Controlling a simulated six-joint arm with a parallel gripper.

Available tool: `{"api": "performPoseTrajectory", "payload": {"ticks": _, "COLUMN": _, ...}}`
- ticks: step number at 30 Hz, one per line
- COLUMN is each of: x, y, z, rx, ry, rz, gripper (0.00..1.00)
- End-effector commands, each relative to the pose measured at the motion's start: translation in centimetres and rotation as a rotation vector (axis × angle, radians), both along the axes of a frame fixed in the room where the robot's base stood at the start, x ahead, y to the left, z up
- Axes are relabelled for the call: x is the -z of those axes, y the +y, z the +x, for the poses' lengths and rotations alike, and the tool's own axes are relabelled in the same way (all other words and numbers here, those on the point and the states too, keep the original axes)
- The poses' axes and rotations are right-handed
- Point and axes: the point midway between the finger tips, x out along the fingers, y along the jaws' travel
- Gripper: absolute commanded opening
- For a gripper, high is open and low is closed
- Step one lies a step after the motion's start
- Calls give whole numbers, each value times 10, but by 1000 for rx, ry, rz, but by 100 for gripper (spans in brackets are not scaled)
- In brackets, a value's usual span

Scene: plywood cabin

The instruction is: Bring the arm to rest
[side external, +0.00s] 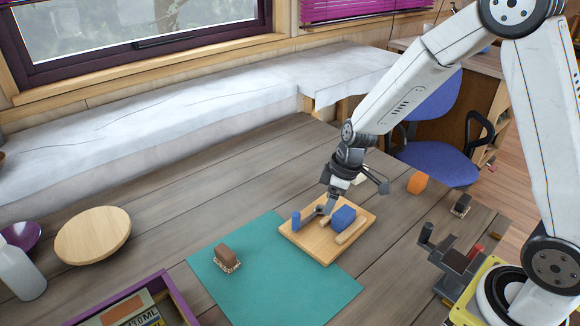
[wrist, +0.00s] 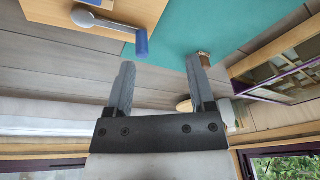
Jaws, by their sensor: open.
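My gripper (side external: 331,207) hangs above the wooden board (side external: 322,257), its two fingers apart. In the wrist view my gripper (wrist: 161,66) is open, with nothing between the fingers. Whether these last two are joined is unclear. My arm reaches in from the right, bent down over the table.
A teal mat (side external: 270,285) lies left of the board with a brown brush-like block (side external: 227,258) on it. An orange block (side external: 418,183) and a dark brush (side external: 461,205) lie to the right. A round wooden plate (side external: 92,236), purple bowl (side external: 20,236) and box (side external: 170,300) stand left.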

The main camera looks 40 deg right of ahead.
Motion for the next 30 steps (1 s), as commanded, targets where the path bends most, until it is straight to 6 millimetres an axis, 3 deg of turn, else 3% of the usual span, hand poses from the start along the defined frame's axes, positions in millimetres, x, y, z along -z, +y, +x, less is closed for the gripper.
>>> {"api": "performPoseTrajectory", "payload": {"ticks": 18, "x": -42, "y": -7, "z": -99, "rx": 500, "ry": 4, "rz": -57, "gripper": 70}}
{"api": "performPoseTrajectory", "payload": {"ticks": 24, "x": -46, "y": -8, "z": -118, "rx": 602, "ry": -6, "rz": -56, "gripper": 70}}
{"api": "performPoseTrajectory", "payload": {"ticks": 30, "x": -46, "y": -9, "z": -123, "rx": 632, "ry": -10, "rz": -53, "gripper": 70}}
